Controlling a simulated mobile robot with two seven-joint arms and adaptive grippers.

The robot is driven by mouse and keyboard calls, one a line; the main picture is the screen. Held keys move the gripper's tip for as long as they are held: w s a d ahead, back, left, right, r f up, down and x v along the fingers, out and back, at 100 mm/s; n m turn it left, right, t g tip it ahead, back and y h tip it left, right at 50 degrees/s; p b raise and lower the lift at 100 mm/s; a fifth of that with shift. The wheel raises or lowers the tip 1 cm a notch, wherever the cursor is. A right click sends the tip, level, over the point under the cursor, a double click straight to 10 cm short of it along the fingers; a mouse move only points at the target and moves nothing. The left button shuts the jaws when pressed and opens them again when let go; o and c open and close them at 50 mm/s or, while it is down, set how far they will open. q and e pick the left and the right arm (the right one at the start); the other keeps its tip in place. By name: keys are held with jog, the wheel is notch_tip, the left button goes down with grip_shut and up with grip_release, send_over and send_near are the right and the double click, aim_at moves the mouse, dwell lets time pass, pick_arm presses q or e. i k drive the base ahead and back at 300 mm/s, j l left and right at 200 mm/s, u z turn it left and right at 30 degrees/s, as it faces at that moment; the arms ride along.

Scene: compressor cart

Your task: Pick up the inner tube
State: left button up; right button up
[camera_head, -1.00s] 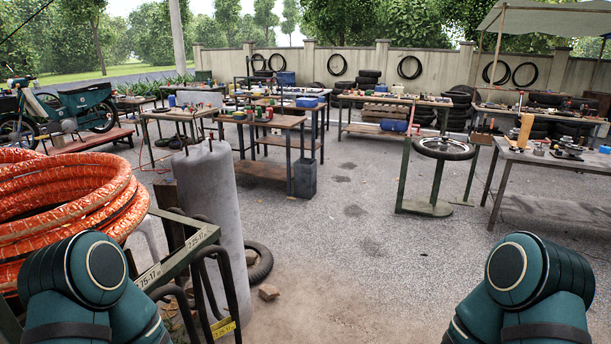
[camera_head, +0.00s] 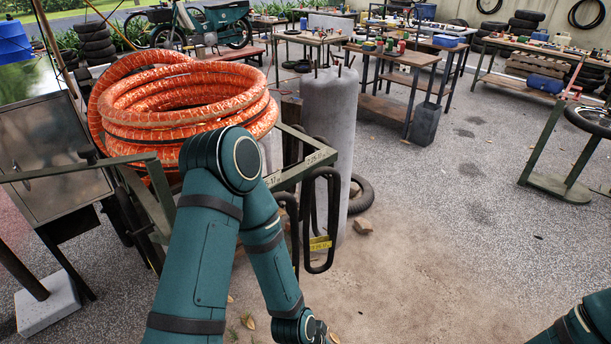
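Black inner tubes hang as long narrow loops from the green rack on the cart. The front loop (camera_head: 333,222) hangs at the rack's right end, with a yellow tag (camera_head: 319,244) low on it. Another black loop (camera_head: 289,212) hangs just left of it, partly behind my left arm. My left arm crosses the rack's left part and bends down to a wrist at the bottom edge, below the loops. The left gripper itself is not in view. Only a part of my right arm shows at the bottom right corner, without its gripper.
A coiled orange hose (camera_head: 180,100) lies on the cart behind my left arm. A grey cylinder (camera_head: 329,105) stands behind the tubes. A tyre (camera_head: 361,195) and a brick (camera_head: 363,227) lie on the ground beside it. Open ground (camera_head: 440,250) lies to the right.

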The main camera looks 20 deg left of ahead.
aim_at(127, 204)
jog(key=u, duration=2)
jog(key=z, duration=0.3)
jog(key=j+z, duration=0.75)
jog(key=z, duration=0.15)
jog(key=j+z, duration=0.2)
jog(key=j, duration=0.25)
jog(key=k+j+z, duration=0.2)
jog(key=j, duration=0.3)
jog(key=k+j, duration=0.1)
jog(key=j, duration=0.35)
jog(key=k+j, duration=0.1)
jog(key=j, duration=0.35)
jog(key=j+z, duration=0.1)
jog(key=j, duration=0.35)
jog(key=k+j, duration=0.15)
jog(key=j, duration=0.3)
